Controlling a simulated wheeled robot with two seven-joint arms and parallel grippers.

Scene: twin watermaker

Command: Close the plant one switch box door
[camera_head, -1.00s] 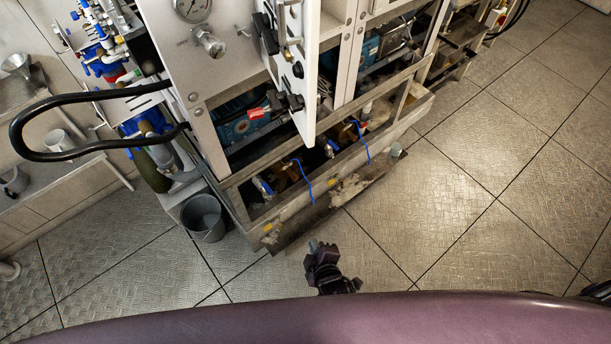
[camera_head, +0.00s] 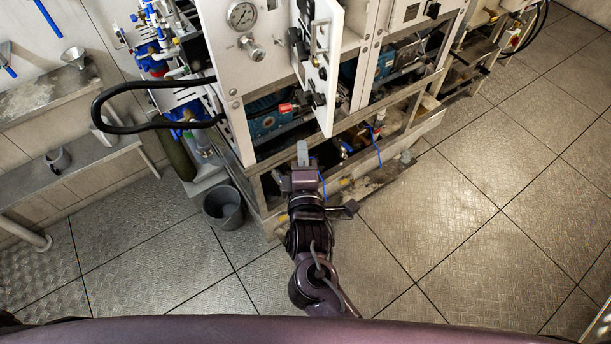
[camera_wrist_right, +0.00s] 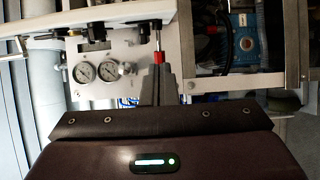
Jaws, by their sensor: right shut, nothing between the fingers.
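The switch box door (camera_head: 324,65) is a white panel with black knobs and switches, standing swung open from the plant cabinet in the head view. In the right wrist view, a pale panel edge with black knobs, apparently the door (camera_wrist_right: 90,14), runs along the top. My right gripper (camera_head: 303,153) is shut and empty, just below and left of the door's lower edge, pointing at the cabinet; I see no clear contact. Its fingers show in the right wrist view (camera_wrist_right: 160,84), below a red-tipped part. My left gripper is not in view.
A black hose (camera_head: 100,112) loops out left of the cabinet. A grey bucket (camera_head: 223,207) stands on the floor beside the lower frame rail (camera_head: 395,150). A pressure gauge (camera_head: 242,15) sits on the cabinet front. The tiled floor at right is clear.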

